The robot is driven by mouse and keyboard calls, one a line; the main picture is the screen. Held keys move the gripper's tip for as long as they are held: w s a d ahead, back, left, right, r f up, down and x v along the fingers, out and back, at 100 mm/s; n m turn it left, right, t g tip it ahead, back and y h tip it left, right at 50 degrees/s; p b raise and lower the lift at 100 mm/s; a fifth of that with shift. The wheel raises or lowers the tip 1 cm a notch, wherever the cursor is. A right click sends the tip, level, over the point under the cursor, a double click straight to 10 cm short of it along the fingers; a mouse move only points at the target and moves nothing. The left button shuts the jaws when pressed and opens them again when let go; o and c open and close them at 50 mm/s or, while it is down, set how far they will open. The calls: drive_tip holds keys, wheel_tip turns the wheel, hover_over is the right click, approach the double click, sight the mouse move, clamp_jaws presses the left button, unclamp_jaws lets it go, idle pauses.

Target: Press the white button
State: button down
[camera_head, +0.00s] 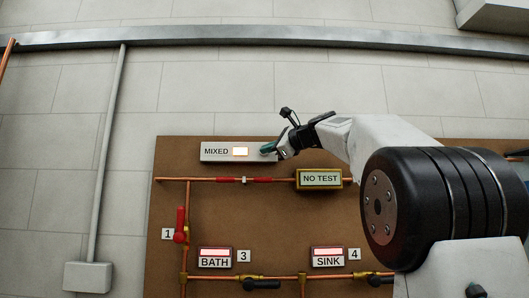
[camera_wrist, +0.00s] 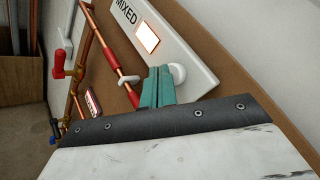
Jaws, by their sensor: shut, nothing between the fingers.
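The white button (camera_wrist: 179,73) is a round knob on the white MIXED panel (camera_wrist: 188,42), beside the panel's lit window (camera_wrist: 147,37). In the head view the MIXED panel (camera_head: 225,152) is at the top of the brown board, and my fingertips cover its right end, hiding most of the button. My gripper (camera_wrist: 157,86) has green fingertips, shut and empty, right beside the button. In the head view my gripper (camera_head: 269,148) reaches in from the right. I cannot tell whether the fingertips touch the button.
Below are a NO TEST display (camera_head: 320,179), copper pipes (camera_head: 270,277), a red valve handle (camera_head: 181,225), and BATH (camera_head: 214,257) and SINK (camera_head: 327,257) displays. A grey conduit (camera_head: 108,150) runs down the wall at left. The wall above the panel is clear up to a metal rail (camera_head: 200,36).

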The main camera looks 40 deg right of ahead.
drive_tip(key=shift+w+d, duration=0.25)
drive_tip(key=shift+w, duration=0.2)
idle(0.6)
drive_tip(key=shift+s, duration=0.1)
drive_tip(key=shift+s+a, duration=0.45)
drive_tip(key=shift+s, duration=0.2)
drive_tip(key=s+a, duration=0.1)
drive_tip(key=s, duration=0.1)
drive_tip(key=s+a, duration=0.2)
drive_tip(key=shift+s, duration=0.1)
idle(0.4)
idle(0.8)
